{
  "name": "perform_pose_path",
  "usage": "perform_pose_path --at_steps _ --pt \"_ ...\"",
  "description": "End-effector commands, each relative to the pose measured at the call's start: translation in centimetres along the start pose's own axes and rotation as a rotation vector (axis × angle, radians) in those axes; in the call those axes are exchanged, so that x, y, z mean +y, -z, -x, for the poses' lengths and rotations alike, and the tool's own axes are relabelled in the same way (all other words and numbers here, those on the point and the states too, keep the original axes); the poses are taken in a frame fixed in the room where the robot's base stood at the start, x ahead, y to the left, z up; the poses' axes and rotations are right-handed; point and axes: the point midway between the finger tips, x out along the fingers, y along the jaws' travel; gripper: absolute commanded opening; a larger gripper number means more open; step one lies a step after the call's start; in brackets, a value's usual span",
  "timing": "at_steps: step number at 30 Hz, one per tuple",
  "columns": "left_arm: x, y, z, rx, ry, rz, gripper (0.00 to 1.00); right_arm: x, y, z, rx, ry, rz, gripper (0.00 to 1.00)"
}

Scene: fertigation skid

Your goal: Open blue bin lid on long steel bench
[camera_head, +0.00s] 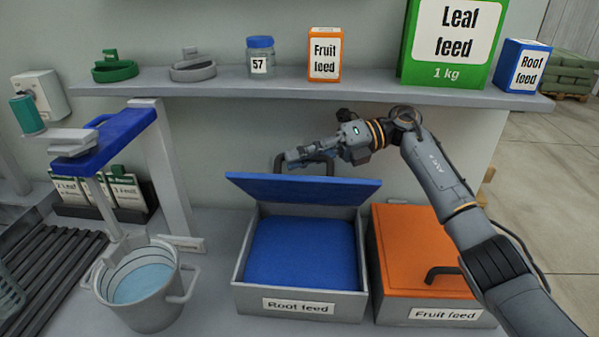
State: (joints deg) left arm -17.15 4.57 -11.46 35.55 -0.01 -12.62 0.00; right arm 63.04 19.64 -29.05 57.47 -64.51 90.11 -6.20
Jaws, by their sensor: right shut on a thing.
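The grey bin (240,268) labelled "Root feed" stands on the steel bench (215,310). Its blue lid (300,189) is tilted up, with the front edge raised above the bin. Blue contents (300,252) show inside. A dark loop handle (279,163) stands on the lid. My right gripper (296,157) is shut on this handle, its fingers partly covering it. The right arm comes in from the right, above the orange bin. My left gripper is not in view.
An orange-lidded bin (410,260) labelled "Fruit feed" stands close on the right. A bucket (150,310) with pale blue liquid stands at the left, beside a stand with a blue top (115,140). A shelf (225,88) with boxes, a jar and clamps runs above the bins.

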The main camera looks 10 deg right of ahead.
Motion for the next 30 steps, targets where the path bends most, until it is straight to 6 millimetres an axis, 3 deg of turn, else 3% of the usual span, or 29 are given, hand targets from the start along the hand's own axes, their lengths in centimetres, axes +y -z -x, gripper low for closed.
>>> perform_pose_path --at_steps 9,22,23,26,30 --pt "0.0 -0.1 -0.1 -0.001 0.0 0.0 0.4 -0.1 -2.7 1.1 -0.006 -0.041 -0.104 0.0" --pt "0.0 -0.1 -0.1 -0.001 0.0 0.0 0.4 0.0 -3.1 1.4 -0.008 -0.049 -0.121 0.0" --pt "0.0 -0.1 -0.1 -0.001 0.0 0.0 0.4 0.0 -3.1 1.4 -0.008 -0.049 -0.121 0.16" --pt "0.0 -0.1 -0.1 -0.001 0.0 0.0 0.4 0.0 -3.0 1.4 -0.007 -0.049 -0.12 0.37" --pt "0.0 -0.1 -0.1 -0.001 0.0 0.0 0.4 0.0 -3.0 1.3 -0.005 -0.049 -0.12 0.37"
